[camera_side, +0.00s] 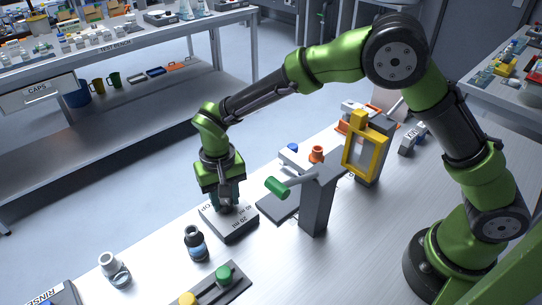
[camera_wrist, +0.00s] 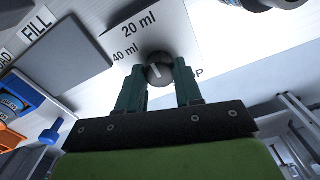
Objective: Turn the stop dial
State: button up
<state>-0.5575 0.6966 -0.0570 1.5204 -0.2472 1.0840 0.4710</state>
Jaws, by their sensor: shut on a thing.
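The stop dial is a small dark round knob (camera_wrist: 159,69) with a pale pointer line. It sits on a white-topped box marked 20 ml and 40 ml (camera_wrist: 165,25); a third label is partly covered, with only its end letters showing. The box (camera_side: 236,228) stands on the table in the side view. My gripper (camera_side: 225,206) points down over it and hides the dial there. In the wrist view the dark green fingers of my gripper (camera_wrist: 161,74) are on either side of the knob, shut on it.
A post (camera_side: 318,205) with a green-handled lever (camera_side: 278,187) stands right of the box, with a yellow frame (camera_side: 347,160) behind. A dark bottle (camera_side: 195,244), a flask (camera_side: 115,271) and a panel with green (camera_side: 223,273) and yellow buttons are nearer the front.

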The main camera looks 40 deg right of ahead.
aim_at(230, 200)
jog(key=o, duration=1)
jog(key=shift+o, duration=0.2)
notch_tip(230, 200, up, 17)
jog(key=s+d+r+t+y, duration=0.2)
jog(key=s+d+t, duration=0.5)
jog(key=s+d, duration=1.1)
jog(key=d+r, duration=0.1)
jog(key=d, duration=0.1)
jog(key=shift+s+d+r+m, duration=0.15)
jog(key=shift+s+d+m, duration=0.1)
jog(key=shift+d+m, duration=0.15)
